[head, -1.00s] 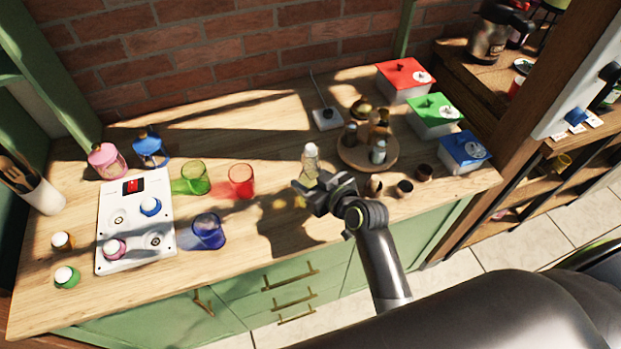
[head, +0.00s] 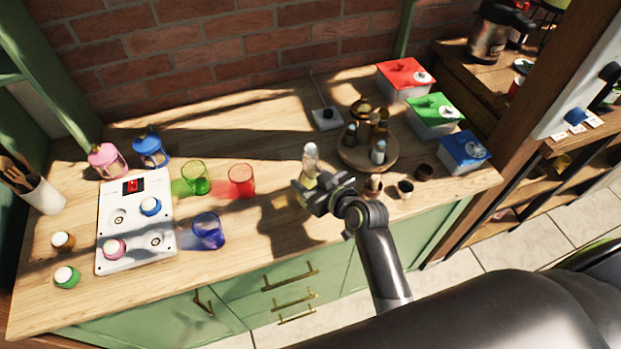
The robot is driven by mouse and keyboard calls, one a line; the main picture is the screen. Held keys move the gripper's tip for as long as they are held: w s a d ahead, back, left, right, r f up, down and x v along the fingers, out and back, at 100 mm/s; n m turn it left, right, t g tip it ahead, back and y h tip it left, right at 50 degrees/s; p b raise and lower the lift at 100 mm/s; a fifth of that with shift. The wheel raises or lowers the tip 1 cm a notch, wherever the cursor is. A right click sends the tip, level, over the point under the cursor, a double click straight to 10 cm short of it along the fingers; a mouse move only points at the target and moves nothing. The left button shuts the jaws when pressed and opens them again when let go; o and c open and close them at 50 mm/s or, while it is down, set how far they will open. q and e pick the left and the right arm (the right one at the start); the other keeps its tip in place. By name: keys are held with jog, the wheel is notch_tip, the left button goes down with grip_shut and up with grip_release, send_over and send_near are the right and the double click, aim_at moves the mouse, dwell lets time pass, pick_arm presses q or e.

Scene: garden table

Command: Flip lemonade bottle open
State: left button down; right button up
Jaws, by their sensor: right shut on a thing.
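A small clear bottle with a pale top and yellowish contents, which looks like the lemonade bottle (head: 310,158), stands upright near the middle of the wooden counter. My right gripper (head: 312,186) is at its lower part, shut on it. The gripper hides the bottle's base. I cannot tell from this view whether the bottle's cap is open or shut. My left gripper is not in view.
A round wooden tray (head: 350,158) with several bottles stands right of the bottle. Red (head: 241,181), green (head: 195,178) and blue (head: 208,231) glasses stand to the left, beside a white panel (head: 134,247). Lidded boxes line the right end.

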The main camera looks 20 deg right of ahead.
dwell(0.4)
jog(key=o, duration=1.5)
jog(key=shift+c, duration=0.2)
jog(key=b+v, duration=0.2)
jog(key=v, duration=1.5)
jog(key=shift+s+b, duration=0.25)
jog(key=shift+b, duration=0.15)
